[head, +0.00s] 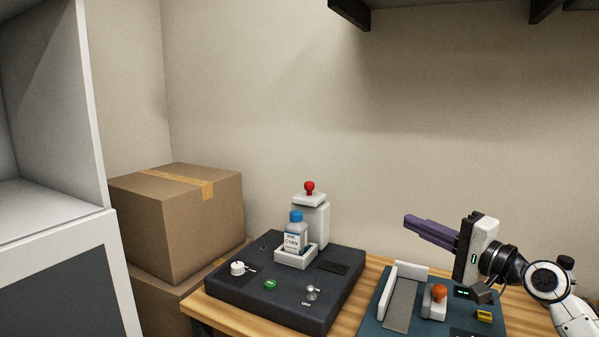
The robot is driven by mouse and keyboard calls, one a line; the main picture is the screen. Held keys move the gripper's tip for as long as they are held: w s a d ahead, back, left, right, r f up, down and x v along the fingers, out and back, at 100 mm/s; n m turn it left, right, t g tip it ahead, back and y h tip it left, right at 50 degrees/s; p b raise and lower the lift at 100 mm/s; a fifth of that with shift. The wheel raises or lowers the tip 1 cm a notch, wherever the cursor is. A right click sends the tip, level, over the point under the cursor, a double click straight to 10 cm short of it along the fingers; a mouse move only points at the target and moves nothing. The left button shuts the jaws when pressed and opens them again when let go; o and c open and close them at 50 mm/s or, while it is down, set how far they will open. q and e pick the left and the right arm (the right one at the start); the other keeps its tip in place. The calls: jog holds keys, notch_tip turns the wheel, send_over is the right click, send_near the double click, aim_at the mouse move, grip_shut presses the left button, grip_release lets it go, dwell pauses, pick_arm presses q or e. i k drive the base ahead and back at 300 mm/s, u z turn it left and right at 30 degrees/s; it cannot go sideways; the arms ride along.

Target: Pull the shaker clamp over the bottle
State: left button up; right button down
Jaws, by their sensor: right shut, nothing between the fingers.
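The ink bottle (295,234), with a blue cap and a white label, stands upright in a white square holder (296,258) on the dark shaker base (290,291). Behind it is a white post with a clamp head (308,199) topped by a red knob (309,186). The head sits behind the bottle and looks raised. My right gripper (408,221) has purple fingers pointing left. It is shut and empty, above the teal machine and well right of the bottle and clamp. My left gripper is not in view.
A teal machine (372,318) with white walls and an orange knob (439,292) stands at the right on the wooden table (207,307). Cardboard boxes (190,225) stand at the left, beside a white cabinet (55,250). The air between my gripper and the clamp is clear.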

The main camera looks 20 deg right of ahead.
aim_at(306, 197)
jog(key=i, duration=0.85)
